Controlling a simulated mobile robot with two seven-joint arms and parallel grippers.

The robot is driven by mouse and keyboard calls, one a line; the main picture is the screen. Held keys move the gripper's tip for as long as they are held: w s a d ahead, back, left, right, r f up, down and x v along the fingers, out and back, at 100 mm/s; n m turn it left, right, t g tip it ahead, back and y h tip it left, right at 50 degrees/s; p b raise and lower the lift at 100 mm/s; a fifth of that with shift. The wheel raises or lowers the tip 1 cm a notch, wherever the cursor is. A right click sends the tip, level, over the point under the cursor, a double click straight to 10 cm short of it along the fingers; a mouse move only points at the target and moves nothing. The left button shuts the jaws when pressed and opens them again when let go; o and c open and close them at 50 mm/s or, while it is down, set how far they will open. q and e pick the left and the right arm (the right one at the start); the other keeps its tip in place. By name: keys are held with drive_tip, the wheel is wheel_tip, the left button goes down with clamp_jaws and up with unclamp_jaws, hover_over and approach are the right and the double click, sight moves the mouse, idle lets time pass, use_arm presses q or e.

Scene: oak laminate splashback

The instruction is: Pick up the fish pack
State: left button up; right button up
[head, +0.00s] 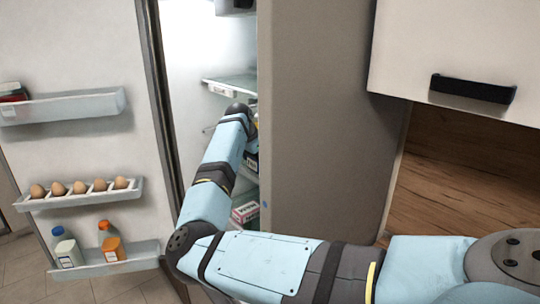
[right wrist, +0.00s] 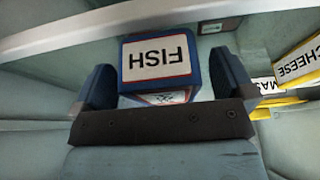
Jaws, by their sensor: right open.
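The fish pack (right wrist: 158,57) is a blue box with a white label reading FISH, upside down in the right wrist view. It stands on a fridge shelf. My right gripper (right wrist: 160,82) is open, with one dark blue finger on each side of the pack. Whether the fingers touch it I cannot tell. In the head view my right arm reaches into the open fridge, and its gripper is hidden behind the fridge's side wall. I cannot pick out the fish pack in the head view. My left gripper is in neither view.
A yellow-edged cheese pack (right wrist: 298,62) stands right of the gripper in the wrist view. A glass shelf (head: 232,84) lies above my forearm. The open door (head: 80,150) at left holds eggs (head: 80,187) and bottles (head: 66,250). A red-and-white box (head: 245,211) sits lower down.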

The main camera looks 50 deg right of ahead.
drive_tip(key=shift+a+f, duration=0.1)
drive_tip(key=c, duration=1.2)
